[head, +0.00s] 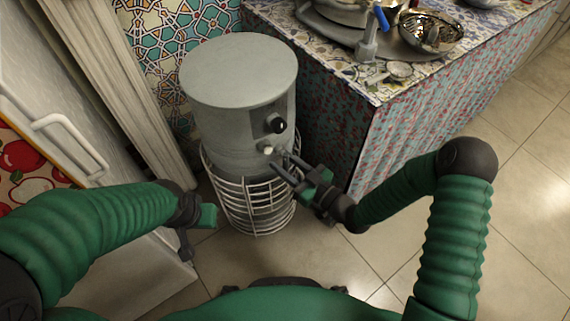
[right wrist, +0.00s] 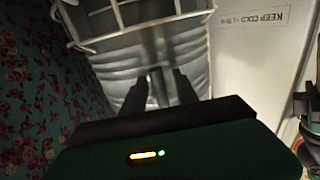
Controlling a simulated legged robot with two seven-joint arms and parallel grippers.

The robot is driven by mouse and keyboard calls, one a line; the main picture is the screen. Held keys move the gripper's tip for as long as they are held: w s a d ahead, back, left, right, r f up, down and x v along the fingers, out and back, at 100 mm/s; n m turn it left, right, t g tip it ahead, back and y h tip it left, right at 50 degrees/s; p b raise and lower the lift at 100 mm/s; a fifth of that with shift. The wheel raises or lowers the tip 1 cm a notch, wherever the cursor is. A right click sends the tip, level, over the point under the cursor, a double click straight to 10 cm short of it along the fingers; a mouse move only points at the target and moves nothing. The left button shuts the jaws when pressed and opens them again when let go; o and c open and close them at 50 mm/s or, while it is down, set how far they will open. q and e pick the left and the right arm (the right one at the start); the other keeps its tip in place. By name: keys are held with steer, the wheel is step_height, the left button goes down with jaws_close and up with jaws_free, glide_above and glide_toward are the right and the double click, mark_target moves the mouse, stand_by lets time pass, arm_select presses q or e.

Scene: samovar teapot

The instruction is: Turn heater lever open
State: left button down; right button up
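The heater (head: 240,100) is a grey metal cylinder with a round lid, standing in a white wire cage (head: 250,205). Its front has a black knob (head: 277,124) and a small pale knob (head: 267,148) below it. My right gripper (head: 283,168) is at the heater's lower front, just under the pale knob, with its fingers apart. In the right wrist view the two fingers (right wrist: 160,88) point at the heater body, with a narrow grey part (right wrist: 158,84) between them, perhaps the lever; contact is unclear. My left gripper (head: 194,228) hangs left of the cage, away from the heater.
A cloth-covered table (head: 400,125) with a tray, a metal bowl (head: 430,32) and a blue-handled tap (head: 375,28) stands close to the heater's right. A white fridge (head: 75,110) is at the left. Tiled floor (head: 500,215) is clear at the right.

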steer(key=shift+d, duration=0.15)
steer(key=shift+c, duration=0.6)
jaws_close()
steer(key=shift+r, duration=0.1)
steer(key=shift+w+d+r+n+t+h+p, duration=0.1)
steer(key=shift+w+d+r+n+h+p, duration=0.35)
steer(key=shift+n, duration=2.2)
steer(key=shift+w+d+r+n+t+h, duration=0.15)
steer(key=shift+d+r+n+h, duration=0.55)
steer(key=shift+n, duration=1.9)
steer(key=shift+w+d+r+n+t+h+p, duration=0.1)
steer(key=shift+w+d+r+n+h+p, duration=0.5)
steer(key=shift+n, duration=2.05)
steer(key=shift+s+a+f+h+b, duration=0.25)
steer(key=shift+s+a+b, duration=0.05)
steer(key=shift+a+b, duration=0.15)
